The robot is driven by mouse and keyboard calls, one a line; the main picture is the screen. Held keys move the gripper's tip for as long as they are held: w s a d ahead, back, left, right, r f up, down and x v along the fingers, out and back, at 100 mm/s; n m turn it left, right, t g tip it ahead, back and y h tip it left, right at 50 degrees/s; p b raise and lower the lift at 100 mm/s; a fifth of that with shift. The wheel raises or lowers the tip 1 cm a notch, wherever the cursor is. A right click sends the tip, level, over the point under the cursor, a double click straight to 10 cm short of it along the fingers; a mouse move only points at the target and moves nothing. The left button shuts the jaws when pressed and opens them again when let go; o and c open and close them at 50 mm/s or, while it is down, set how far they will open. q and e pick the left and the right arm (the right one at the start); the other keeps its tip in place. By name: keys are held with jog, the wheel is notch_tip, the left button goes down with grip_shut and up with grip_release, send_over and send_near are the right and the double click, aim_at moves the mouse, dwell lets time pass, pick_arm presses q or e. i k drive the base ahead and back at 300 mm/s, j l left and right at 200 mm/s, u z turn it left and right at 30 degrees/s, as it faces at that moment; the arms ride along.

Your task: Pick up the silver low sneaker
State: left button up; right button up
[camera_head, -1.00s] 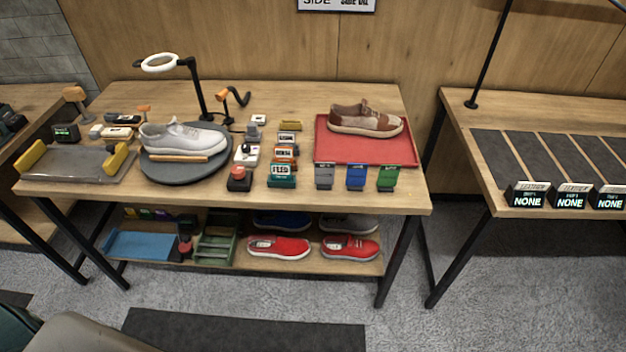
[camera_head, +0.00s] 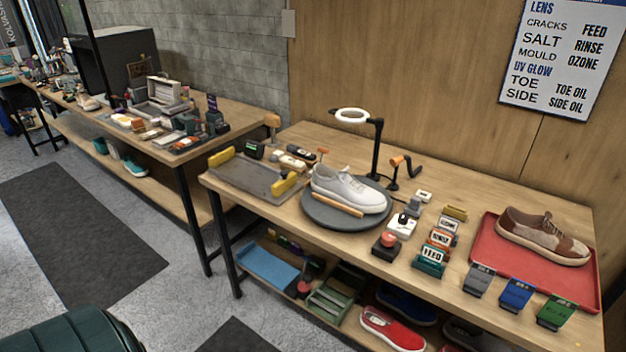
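A pale silver-white low sneaker (camera_head: 348,190) sits upright on a round dark grey turntable (camera_head: 335,217) on the wooden workbench, its toe pointing right. A tan wooden bar (camera_head: 337,204) lies along the sneaker's near side on the turntable. Neither of my grippers is in view.
A ring lamp (camera_head: 352,115) stands behind the sneaker. A grey tray with yellow blocks (camera_head: 250,177) is to its left, and small labelled devices (camera_head: 438,240) to its right. A brown sneaker (camera_head: 540,236) sits on a red tray (camera_head: 488,242).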

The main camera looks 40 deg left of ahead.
aim_at(340, 186)
jog(key=u, duration=1)
